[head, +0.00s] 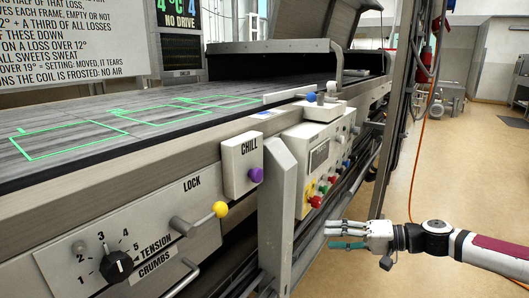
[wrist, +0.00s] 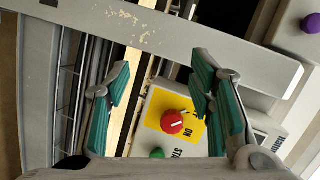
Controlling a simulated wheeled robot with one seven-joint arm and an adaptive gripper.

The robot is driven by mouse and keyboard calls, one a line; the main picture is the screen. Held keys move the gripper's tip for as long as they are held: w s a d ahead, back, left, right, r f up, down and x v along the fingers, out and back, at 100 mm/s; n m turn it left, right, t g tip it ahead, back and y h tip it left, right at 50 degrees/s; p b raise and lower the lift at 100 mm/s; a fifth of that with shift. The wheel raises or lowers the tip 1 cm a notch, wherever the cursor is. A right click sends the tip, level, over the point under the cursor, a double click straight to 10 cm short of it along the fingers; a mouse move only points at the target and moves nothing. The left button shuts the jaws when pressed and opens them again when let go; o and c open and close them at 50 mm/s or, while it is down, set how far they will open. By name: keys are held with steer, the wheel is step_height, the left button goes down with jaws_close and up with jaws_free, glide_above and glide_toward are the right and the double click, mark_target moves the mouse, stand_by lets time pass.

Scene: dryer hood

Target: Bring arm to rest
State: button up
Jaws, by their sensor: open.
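My gripper (head: 331,235) is at the lower right of the head view, stretched leftward in front of the machine's side. In the wrist view my gripper (wrist: 162,68) has its two teal-padded fingers wide apart with nothing between the pads. Beyond the fingers, the wrist view shows a red knob (wrist: 172,122) on a yellow plate and a green button (wrist: 157,153). The red knob also shows in the head view (head: 316,201), above and left of my fingertips. No contact between the fingers and the panel is visible.
The control box (head: 319,157) and a grey upright post (head: 278,205) stand left of my gripper. A yellow-tipped lock lever (head: 220,209) and purple chill button (head: 256,175) sit further left. A dark pole with hanging cables (head: 408,95) rises behind my arm. Tan floor (head: 455,160) is open at right.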

steer(key=s+a+f+n+g+h, duration=0.2)
steer(key=s+a+g+h, duration=0.15)
steer(key=s, duration=0.45)
steer(key=s+a+f+n+g+h, duration=0.25)
steer(key=s+g+h, duration=0.2)
steer(key=s, duration=0.25)
steer(key=s+d+r+m+t+h, duration=0.1)
steer(key=s+d+r+m+h, duration=0.15)
steer(key=s+r, duration=0.9)
steer(key=s+d+r+m+t+h, duration=0.15)
steer(key=s+r+h, duration=0.25)
steer(key=s+r, duration=0.75)
steer(key=s+r+t+p, duration=0.2)
steer(key=r+p, duration=1.3)
steer(key=p, duration=0.1)
steer(key=s+r+t+p, duration=0.1)
steer(key=r+t+p, duration=0.1)
steer(key=r+p, duration=1.3)
steer(key=shift+s+d+n+p, duration=0.3)
steer(key=shift+s+n+p, duration=0.15)
steer(key=shift+p, duration=0.2)
steer(key=shift+r, duration=0.1)
